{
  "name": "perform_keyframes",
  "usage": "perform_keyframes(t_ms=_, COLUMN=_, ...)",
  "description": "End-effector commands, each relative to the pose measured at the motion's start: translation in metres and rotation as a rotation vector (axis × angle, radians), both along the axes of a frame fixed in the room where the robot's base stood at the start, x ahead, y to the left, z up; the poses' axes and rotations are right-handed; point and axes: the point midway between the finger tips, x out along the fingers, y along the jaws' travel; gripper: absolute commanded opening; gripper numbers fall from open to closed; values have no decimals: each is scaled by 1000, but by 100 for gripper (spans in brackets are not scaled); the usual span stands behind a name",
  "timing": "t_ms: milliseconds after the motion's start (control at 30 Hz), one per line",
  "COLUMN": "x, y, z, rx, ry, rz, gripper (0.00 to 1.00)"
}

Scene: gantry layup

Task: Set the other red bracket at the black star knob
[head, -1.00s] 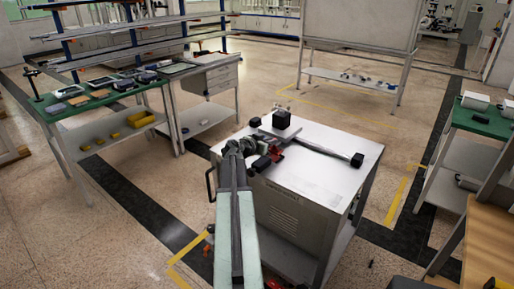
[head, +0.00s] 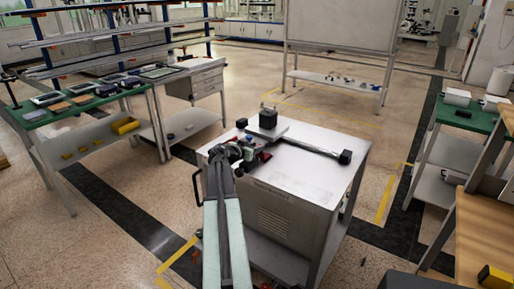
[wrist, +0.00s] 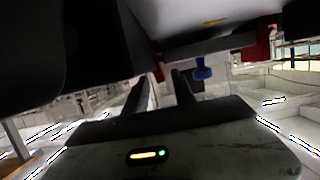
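My gripper (head: 246,152) reaches over the near left part of a white-topped cart (head: 305,178). In the wrist view its two dark fingers (wrist: 165,92) stand apart with nothing clear between them. Red pieces, likely the brackets, show beside the gripper in the head view (head: 261,157); I cannot separate them there. The wrist view shows one red piece at the right (wrist: 263,40) and a sliver of another (wrist: 158,70) beyond the fingers. A blue knob (wrist: 203,70) hangs between them. I cannot tell which small black part is the star knob.
A black block (head: 267,118) stands on a grey plate on the cart. A bar runs right to a black end piece (head: 345,156). The cart's front right top is clear. Benches with green tops stand left (head: 68,117) and right (head: 465,118); a wooden bench (head: 485,240) is near right.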

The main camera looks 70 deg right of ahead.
Motion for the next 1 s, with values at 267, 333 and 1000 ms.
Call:
perform_keyframes(t_ms=267, x=3, y=18, z=8, rx=-1, ry=2, rz=2, gripper=32)
perform_keyframes(t_ms=333, x=7, y=34, z=14, rx=-2, ry=2, rz=2, gripper=32)
perform_keyframes(t_ms=1000, x=28, y=110, z=36, rx=-1, ry=2, rz=-2, gripper=32)
